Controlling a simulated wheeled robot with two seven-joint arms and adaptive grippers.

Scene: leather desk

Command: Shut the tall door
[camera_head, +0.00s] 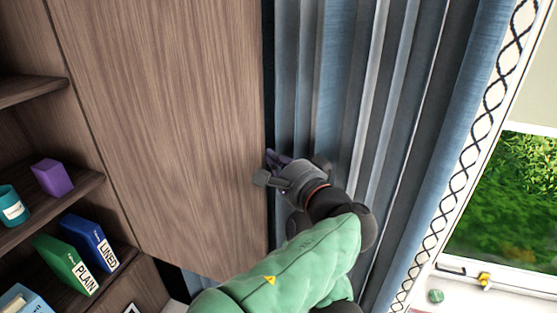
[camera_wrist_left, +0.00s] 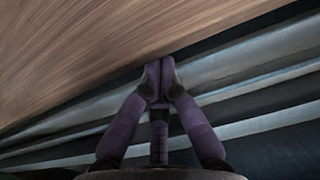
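The tall door (camera_head: 165,110) is a brown wood-grain panel that fills the middle left of the head view. Its left edge runs beside the open shelves, and its right edge stands in front of the curtain. The door also shows at the upper left of the wrist view (camera_wrist_left: 70,55). My left gripper (camera_head: 277,158) is at the door's right edge, low on the panel. In the wrist view its purple fingers (camera_wrist_left: 159,78) are together with nothing seen between them. Their tips are close to the door's edge; I cannot tell whether they touch it. My right gripper is out of view.
Blue-grey curtains (camera_head: 335,90) hang right behind my left gripper. Shelves (camera_head: 70,197) at the left hold a teal cup (camera_head: 12,207), a purple block (camera_head: 53,178), and blue (camera_head: 90,240) and green (camera_head: 66,262) boxes. A window (camera_head: 510,200) is at the right.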

